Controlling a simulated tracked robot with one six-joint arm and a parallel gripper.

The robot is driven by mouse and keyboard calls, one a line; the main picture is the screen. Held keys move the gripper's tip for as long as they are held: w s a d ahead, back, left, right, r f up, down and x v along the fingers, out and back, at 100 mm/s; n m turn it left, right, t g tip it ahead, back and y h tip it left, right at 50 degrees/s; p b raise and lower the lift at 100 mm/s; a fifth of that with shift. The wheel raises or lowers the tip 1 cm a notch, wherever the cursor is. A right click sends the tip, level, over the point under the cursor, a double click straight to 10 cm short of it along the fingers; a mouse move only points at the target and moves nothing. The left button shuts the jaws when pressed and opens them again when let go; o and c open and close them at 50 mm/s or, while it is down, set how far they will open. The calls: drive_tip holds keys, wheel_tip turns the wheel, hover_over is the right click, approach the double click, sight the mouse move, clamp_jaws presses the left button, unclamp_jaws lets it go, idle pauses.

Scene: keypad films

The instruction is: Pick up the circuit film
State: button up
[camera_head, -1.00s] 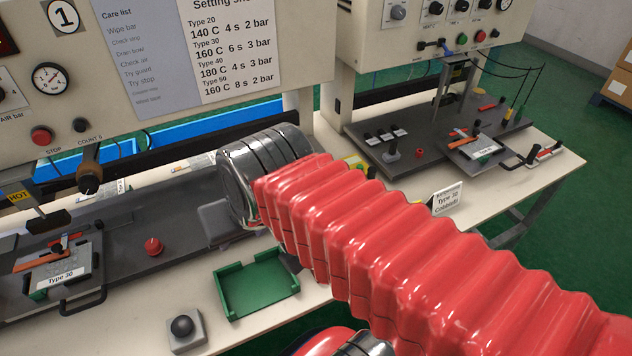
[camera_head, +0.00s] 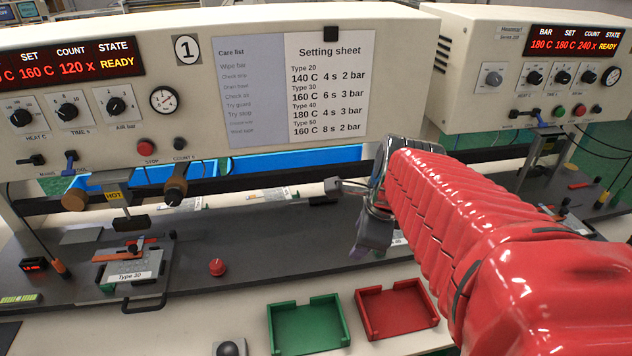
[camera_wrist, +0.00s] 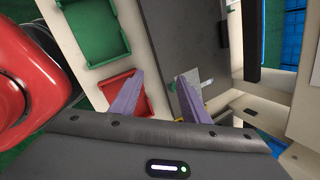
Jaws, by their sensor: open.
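I cannot identify the circuit film for certain. In the head view, an orange-brown strip (camera_head: 125,249) lies on the Type 30 fixture (camera_head: 127,270) at the left. Small labelled pale pieces (camera_head: 265,196) lie behind the dark bench plate. In the wrist view, a small pale greenish piece (camera_wrist: 205,84) lies beside my right finger; I cannot tell what it is. My gripper (camera_wrist: 160,76) is open with nothing between its purple fingers. In the head view it hangs over the right part of the dark plate, well right of the Type 30 fixture, partly hidden by my wrist.
A green tray (camera_head: 306,326) and a red tray (camera_head: 397,311) stand at the bench front. A red knob (camera_head: 217,267) sticks up from the dark plate (camera_head: 185,249). Press one's HOT head (camera_head: 117,198) hangs above the fixture. A second press (camera_head: 540,75) stands right.

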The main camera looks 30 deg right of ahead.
drive_tip(key=d+f+m, duration=0.2)
drive_tip(key=d+m, duration=0.8)
drive_tip(key=m, duration=0.3)
drive_tip(key=shift+s, duration=0.45)
approach(382, 258)
drive_tip(key=shift+w+d+f, duration=0.1)
drive_tip(key=shift+w+f, duration=0.1)
drive_tip(key=shift+w, duration=0.25)
drive_tip(key=shift+w+f, duration=0.2)
drive_tip(key=shift+w, duration=0.2)
drive_tip(key=shift+f, duration=0.1)
drive_tip(key=shift+x, duration=2.55)
drive_tip(key=shift+w, duration=0.1)
drive_tip(key=shift+c, duration=0.2)
